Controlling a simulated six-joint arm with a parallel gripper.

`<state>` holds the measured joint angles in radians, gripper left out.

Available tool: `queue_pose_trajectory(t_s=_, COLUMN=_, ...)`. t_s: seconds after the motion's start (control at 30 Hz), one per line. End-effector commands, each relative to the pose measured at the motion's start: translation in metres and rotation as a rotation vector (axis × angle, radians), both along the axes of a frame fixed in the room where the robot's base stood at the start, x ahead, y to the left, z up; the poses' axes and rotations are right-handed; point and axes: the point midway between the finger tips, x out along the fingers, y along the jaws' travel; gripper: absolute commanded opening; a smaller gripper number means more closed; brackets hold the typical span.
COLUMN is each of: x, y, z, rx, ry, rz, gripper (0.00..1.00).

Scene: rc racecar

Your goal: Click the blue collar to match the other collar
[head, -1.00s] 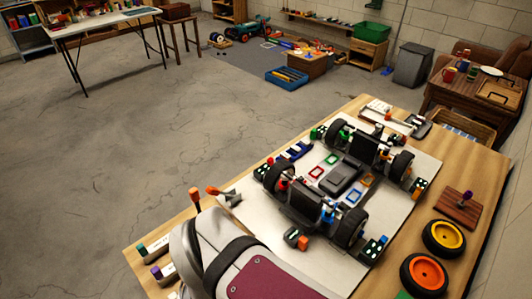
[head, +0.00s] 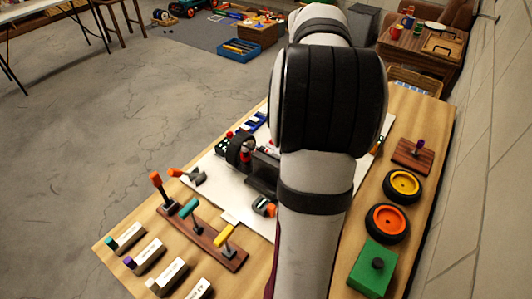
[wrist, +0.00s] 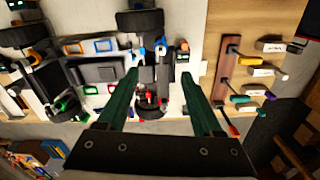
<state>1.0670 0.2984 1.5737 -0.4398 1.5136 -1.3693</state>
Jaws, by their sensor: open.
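In the wrist view the toy race car spans the left and middle, with its wheels (wrist: 140,22) at the sides. A small blue part (wrist: 161,48), which looks like the blue collar, shows by the right-hand end of the car. A red part (wrist: 150,99), perhaps the other collar, is lower at the same end. The red part also shows in the head view (head: 245,152). Collar settings are too small to read. My gripper (wrist: 160,74) is open over this end, its green fingers apart with nothing clearly held. In the head view my arm hides the gripper and most of the car.
A wooden tool rack (head: 203,238) with coloured handles lies near the car. Spare yellow (head: 402,186) and orange (head: 386,223) wheels and a green block (head: 373,268) are right of my arm. Labelled blocks (head: 145,256) stand at the front left.

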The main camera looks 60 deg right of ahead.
Motion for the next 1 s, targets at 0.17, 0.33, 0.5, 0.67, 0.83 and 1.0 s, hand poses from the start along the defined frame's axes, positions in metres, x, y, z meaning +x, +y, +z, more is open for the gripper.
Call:
queue_pose_trajectory(t_s=0.17, x=0.0, y=0.002, z=-0.048, rx=0.005, ry=0.002, rz=0.001, gripper=0.68)
queue_pose_trajectory(t_s=0.33, x=0.0, y=0.003, z=-0.098, rx=0.005, ry=0.002, rz=0.0, gripper=0.68)
queue_pose_trajectory(t_s=0.5, x=0.0, y=0.002, z=-0.131, rx=0.002, ry=0.001, rz=-0.002, gripper=0.68)
queue_pose_trajectory(t_s=0.67, x=0.001, y=0.002, z=-0.145, rx=0.001, ry=0.0, rz=-0.001, gripper=0.68)
queue_pose_trajectory(t_s=0.83, x=0.001, y=0.002, z=-0.149, rx=0.0, ry=-0.001, rz=-0.001, gripper=0.68)
queue_pose_trajectory(t_s=1.0, x=0.001, y=0.002, z=-0.148, rx=0.0, ry=-0.001, rz=-0.001, gripper=0.62)
